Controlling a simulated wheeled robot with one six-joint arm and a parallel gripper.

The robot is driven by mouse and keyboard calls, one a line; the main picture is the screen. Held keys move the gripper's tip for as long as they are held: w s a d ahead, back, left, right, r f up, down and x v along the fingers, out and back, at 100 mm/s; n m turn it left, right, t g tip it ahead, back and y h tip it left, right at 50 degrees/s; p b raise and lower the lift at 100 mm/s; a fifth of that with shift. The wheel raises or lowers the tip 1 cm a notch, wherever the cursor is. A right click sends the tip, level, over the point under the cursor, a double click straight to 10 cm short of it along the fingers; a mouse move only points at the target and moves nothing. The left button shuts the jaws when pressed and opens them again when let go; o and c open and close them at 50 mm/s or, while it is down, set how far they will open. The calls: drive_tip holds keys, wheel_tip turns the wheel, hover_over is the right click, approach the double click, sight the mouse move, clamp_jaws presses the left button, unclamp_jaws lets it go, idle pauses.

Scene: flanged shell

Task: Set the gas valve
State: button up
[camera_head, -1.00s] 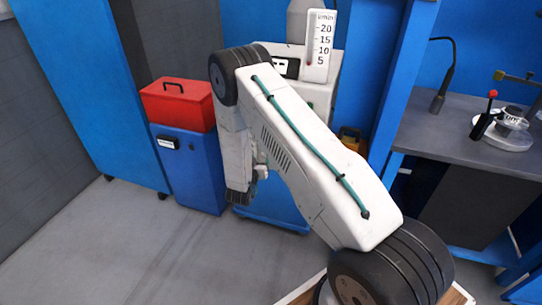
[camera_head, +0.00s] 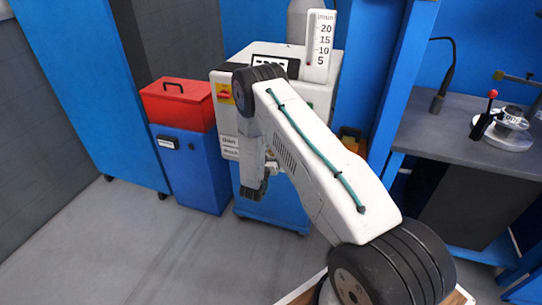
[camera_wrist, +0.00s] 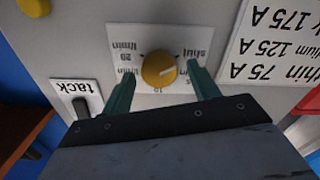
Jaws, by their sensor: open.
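The gas valve is a round yellow knob (camera_wrist: 159,69) on a white dial plate (camera_wrist: 190,42) in the wrist view. The plate appears upside down, with "shut" at its upper right and flow figures around the knob. A mark on the knob is too small to read surely. My gripper (camera_wrist: 160,70) is open, its green fingers on either side of the knob; I cannot tell whether they touch it. In the head view, my gripper (camera_head: 256,190) hangs in front of the white machine (camera_head: 232,60), and the knob is hidden there. A flow gauge (camera_head: 319,45) marked 5 to 20 stands on top.
A "tack" switch (camera_wrist: 82,106) sits left of the dial and an ampere chart (camera_wrist: 275,42) right of it. A red toolbox (camera_head: 178,104) rests on a blue cabinet (camera_head: 190,170) left of the machine. A grey workbench (camera_head: 455,125) stands right. Floor at left is clear.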

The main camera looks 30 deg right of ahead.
drive_tip(key=c, duration=1)
drive_tip(key=shift+o, duration=0.2)
drive_tip(key=shift+m, duration=0.3)
